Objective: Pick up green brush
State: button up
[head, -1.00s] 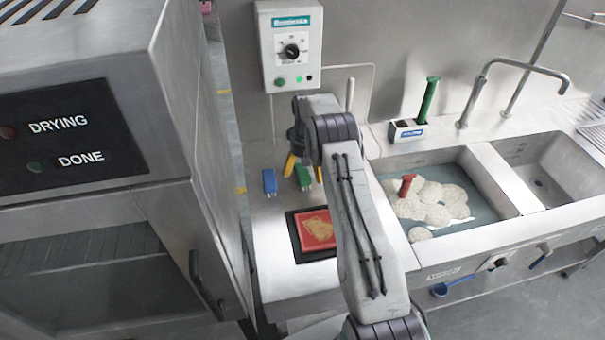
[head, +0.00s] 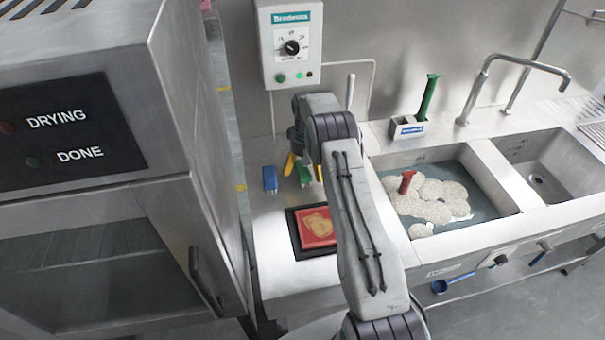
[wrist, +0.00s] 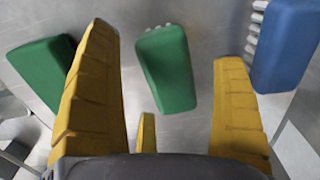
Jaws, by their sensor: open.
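A green brush (wrist: 167,68) with pale bristles lies on the steel counter in the middle of the wrist view, between my yellow fingers and beyond their tips. It also shows in the head view (head: 304,175), partly hidden by my gripper (head: 305,168). My gripper (wrist: 170,75) is open and empty, its fingers spread either side of the brush without visibly touching it. A second green block-like item (wrist: 42,72) lies left of the left finger in the wrist view; my arm seems to hide it in the head view. A blue brush (wrist: 287,45) lies beyond the right finger.
A black tray with a red pad (head: 316,229) sits on the counter near my arm. Right is a sink (head: 495,210) with pale round pieces and a red-handled item (head: 406,182). A green-handled tool (head: 428,97) stands in a white holder. A tall steel cabinet (head: 170,215) bounds the left.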

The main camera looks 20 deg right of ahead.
aim_at(308, 168)
jog(key=shift+f, duration=0.1)
dwell(0.6)
jog(key=c, duration=1.3)
jog(key=shift+c, duration=0.2)
jog(key=shift+r, duration=0.2)
jog(key=shift+r+p, duration=0.15)
jog(key=shift+p, duration=0.25)
jog(key=shift+r+b, duration=0.25)
jog(key=shift+b, duration=0.1)
jog(key=r, duration=0.1)
jog(key=r+b, duration=0.1)
jog(key=r, duration=0.1)
jog(key=shift+s+d+r, duration=0.25)
jog(key=shift+s+r, duration=0.05)
jog(key=shift+r, duration=0.05)
jog(key=s+d+r+b, duration=0.3)
jog(key=s+d+r, duration=0.3)
jog(key=s, duration=0.3)
jog(key=shift+d+r+b, duration=0.15)
jog(key=shift+r+b, duration=0.15)
jog(key=shift+b, duration=0.05)
